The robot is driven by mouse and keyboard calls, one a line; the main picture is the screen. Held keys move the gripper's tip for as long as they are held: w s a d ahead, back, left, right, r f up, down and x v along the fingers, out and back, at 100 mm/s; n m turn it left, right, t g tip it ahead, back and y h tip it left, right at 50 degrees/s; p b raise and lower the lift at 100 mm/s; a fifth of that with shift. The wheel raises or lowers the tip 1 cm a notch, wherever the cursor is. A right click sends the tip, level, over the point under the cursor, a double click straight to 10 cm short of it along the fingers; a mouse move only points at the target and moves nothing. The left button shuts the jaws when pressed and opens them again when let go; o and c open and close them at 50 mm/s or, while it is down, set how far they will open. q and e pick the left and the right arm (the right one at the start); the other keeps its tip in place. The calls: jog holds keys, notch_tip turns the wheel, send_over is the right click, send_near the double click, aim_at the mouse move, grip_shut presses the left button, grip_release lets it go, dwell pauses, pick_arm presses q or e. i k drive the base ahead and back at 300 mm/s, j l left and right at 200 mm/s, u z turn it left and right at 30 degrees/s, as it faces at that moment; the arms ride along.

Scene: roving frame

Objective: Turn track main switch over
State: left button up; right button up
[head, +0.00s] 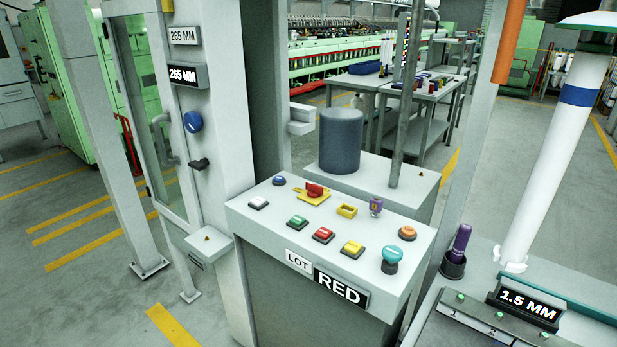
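A red rotary handle on a yellow plate (314,191), which looks like a main switch, sits at the back middle of the grey control console top. I cannot read a label on it, so I cannot confirm it is the track main switch. A dark knob (199,164) and a blue round knob (193,122) are on the upright machine post to the left. Neither of my grippers is in view.
The console (396,232) carries several push buttons, a teal mushroom knob (392,257), a yellow bracket (347,211) and signs reading LOT and RED (341,288). A grey pole (409,90) and dark cylinder (341,140) stand behind. A white roller (560,150) stands right.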

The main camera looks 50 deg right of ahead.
aim_at(314, 191)
jog(key=i+z, duration=0.4)
jog(key=i+j+z, duration=0.1)
jog(key=z, duration=0.35)
jog(key=i+j+z, duration=0.25)
jog(key=z, duration=0.15)
jog(key=i+j+z, duration=0.25)
jog(key=z, duration=0.15)
jog(key=i+j+z, duration=0.2)
jog(key=z, duration=0.2)
jog(key=i+j+z, duration=0.15)
jog(key=j+z, duration=0.2)
jog(key=i+j+z, duration=0.1)
jog(key=j+z, duration=0.15)
jog(key=z, duration=0.15)
